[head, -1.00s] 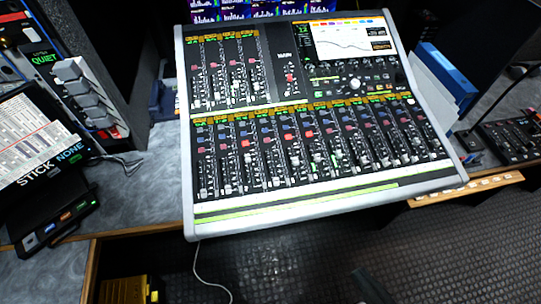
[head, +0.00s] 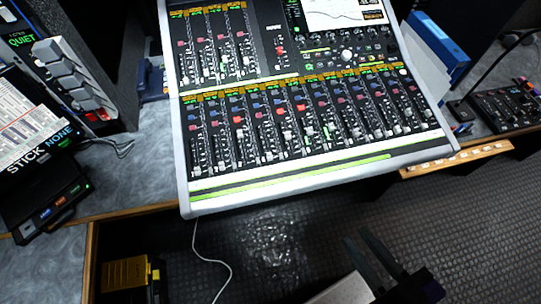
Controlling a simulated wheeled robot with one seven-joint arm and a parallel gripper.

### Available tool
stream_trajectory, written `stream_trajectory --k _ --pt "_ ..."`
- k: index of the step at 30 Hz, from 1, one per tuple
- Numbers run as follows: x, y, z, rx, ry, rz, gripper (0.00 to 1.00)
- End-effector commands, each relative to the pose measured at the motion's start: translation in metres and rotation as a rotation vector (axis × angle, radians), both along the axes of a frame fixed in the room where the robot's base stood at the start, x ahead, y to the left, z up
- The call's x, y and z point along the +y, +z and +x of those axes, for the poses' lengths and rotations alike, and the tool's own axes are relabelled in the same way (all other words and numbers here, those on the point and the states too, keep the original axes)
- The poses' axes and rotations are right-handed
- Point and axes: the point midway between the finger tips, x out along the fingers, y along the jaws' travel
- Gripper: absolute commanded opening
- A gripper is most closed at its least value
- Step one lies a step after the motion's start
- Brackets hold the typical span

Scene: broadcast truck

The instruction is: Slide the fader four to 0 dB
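The mixing console (head: 184,190) fills the upper middle of the head view, its near edge toward me. A lower bank of faders (head: 265,145) runs across it, with coloured buttons and small caps mostly low in their slots. A shorter bank of strips (head: 215,55) is at the upper left. The strip numbers and dB marks are too small to read, so I cannot tell which fader is number four. My gripper (head: 356,236) is at the bottom right, in front of the console and apart from it. Its two dark fingers stand apart with nothing visible between them.
A monitor (head: 35,135) and a box of grey switches (head: 75,75) stand left of the console. A blue binder (head: 440,50) and a small black panel (head: 505,108) are on the right. A white cable (head: 215,262) hangs below the front edge. A yellow case (head: 125,275) is underneath.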

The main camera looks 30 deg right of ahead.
Motion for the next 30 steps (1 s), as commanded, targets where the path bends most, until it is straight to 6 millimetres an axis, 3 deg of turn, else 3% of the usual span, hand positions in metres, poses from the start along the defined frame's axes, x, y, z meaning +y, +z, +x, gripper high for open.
stream_trajectory --k 4,8,15,21,24,27,30 --pt "-0.008 -0.002 0.028 -0.077 -0.142 0.05 0.24" --pt "-0.011 -0.02 0.064 -0.115 -0.266 0.105 0.24" --pt "-0.015 -0.062 0.151 -0.11 -0.387 0.14 0.24" --pt "-0.012 -0.095 0.221 -0.037 -0.361 0.102 0.24" --pt "0.006 -0.115 0.243 0.032 -0.297 0.071 0.24" --pt "0.029 -0.136 0.244 0.106 -0.234 0.047 0.24" --pt "0.03 -0.143 0.244 0.135 -0.218 0.023 0.24"
